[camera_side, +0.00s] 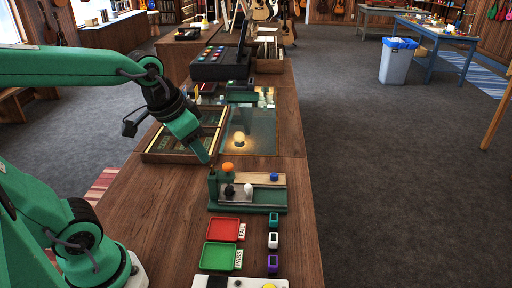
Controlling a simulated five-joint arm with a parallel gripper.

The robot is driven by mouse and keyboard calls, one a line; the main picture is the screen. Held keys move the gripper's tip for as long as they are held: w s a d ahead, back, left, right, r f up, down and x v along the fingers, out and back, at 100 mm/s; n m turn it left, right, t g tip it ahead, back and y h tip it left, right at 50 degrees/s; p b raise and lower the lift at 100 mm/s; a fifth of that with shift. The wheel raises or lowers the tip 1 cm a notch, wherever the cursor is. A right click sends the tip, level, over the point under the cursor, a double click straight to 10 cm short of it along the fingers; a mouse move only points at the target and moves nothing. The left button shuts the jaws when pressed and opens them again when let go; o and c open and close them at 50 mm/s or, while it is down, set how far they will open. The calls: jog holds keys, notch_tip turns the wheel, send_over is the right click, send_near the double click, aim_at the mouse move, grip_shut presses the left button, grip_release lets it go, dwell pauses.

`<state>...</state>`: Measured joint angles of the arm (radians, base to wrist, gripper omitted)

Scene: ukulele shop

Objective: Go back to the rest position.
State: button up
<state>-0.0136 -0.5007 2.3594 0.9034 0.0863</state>
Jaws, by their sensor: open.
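My green arm reaches in from the left over the wooden bench. My gripper (204,156) points down and to the right, above the near right edge of a wooden tray. It is open and I see nothing held between its jaws. Its fingertips are small and partly merge with the tray behind them.
A green fixture (248,194) with an orange knob stands just in front of the gripper. A red tray (225,229) and a green tray (218,257) lie nearer, beside several small clip-like devices (273,240). Aisle floor is clear.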

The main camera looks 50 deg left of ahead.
jog(key=shift+n+t, duration=0.4)
jog(key=shift+t, duration=0.2)
jog(key=shift+s+d+r, duration=0.1)
jog(key=shift+s, duration=1.1)
jog(key=shift+s+d, duration=0.1)
jog(key=shift+s, duration=1.05)
